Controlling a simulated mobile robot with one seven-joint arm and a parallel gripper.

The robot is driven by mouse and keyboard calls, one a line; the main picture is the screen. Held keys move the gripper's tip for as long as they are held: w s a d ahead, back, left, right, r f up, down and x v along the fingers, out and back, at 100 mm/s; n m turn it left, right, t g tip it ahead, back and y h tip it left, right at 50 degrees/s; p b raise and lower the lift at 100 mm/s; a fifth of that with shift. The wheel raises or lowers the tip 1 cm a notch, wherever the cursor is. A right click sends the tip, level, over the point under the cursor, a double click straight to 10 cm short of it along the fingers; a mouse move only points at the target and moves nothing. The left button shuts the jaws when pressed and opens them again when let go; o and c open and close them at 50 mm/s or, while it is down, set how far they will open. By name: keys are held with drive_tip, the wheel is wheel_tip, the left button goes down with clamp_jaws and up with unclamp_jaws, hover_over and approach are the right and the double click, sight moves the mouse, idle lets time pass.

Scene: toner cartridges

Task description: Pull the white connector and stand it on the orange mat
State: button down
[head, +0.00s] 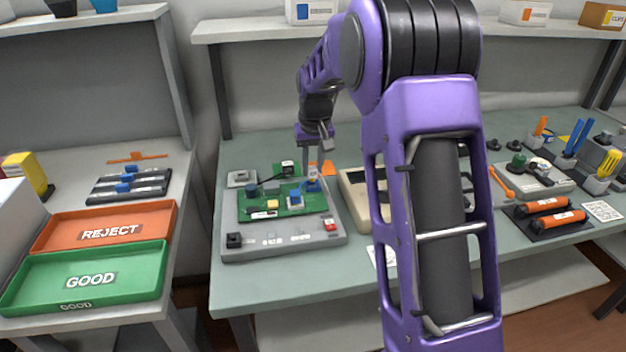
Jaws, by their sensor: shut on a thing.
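My gripper (312,172) reaches down over the back right corner of a green circuit board (275,207) and is shut on a small part. The fingers largely hide that part, and I cannot tell its colour or whether it is the white connector. A small blue and orange piece (313,185) shows right under the fingertips. A white and blue piece (295,203) sits on the board to the left of and nearer than the gripper. A small orange patch (328,168), perhaps the orange mat, shows just right of and behind the fingers, partly hidden.
The board lies on a grey fixture (285,246) with a red button (330,225). A beige tray (356,202) stands close on the right, partly behind my arm. Orange (110,228) and green (88,280) trays lie on the left table. The grey-green table front is clear.

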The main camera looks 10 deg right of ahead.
sight(312, 169)
drive_tip(key=shift+r+p, duration=1.1)
drive_tip(key=shift+r, duration=0.3)
drive_tip(key=shift+r+p, duration=1.65)
drive_tip(key=shift+r, duration=0.35)
